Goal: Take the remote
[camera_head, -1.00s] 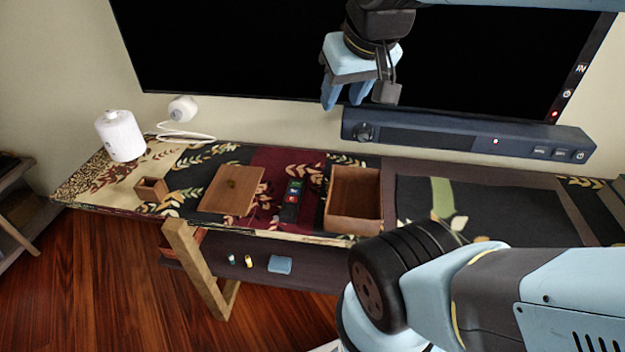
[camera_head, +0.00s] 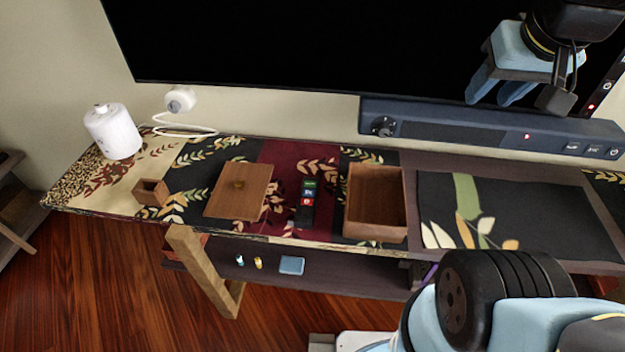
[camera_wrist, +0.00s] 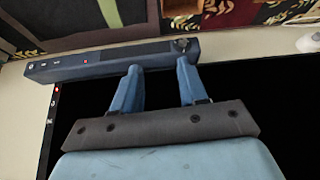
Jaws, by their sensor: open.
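The remote (camera_head: 306,201) is a small dark bar with green, blue and red buttons. It lies on the dark red part of the patterned table cover, between a wooden lid (camera_head: 239,191) on its left and an open wooden box (camera_head: 376,203) on its right. My gripper (camera_head: 497,98) is open and empty, raised in front of the black screen, up and to the right of the remote. In the wrist view my gripper's two blue fingers (camera_wrist: 158,82) stand apart with nothing between them. I cannot make out the remote in the wrist view.
A dark soundbar (camera_head: 470,131) runs along the back of the table (camera_head: 190,150), below the large screen (camera_head: 300,50). A small wooden cup (camera_head: 151,192) and a white canister (camera_head: 114,132) stand at the left. A white cabled device (camera_head: 180,100) is behind them.

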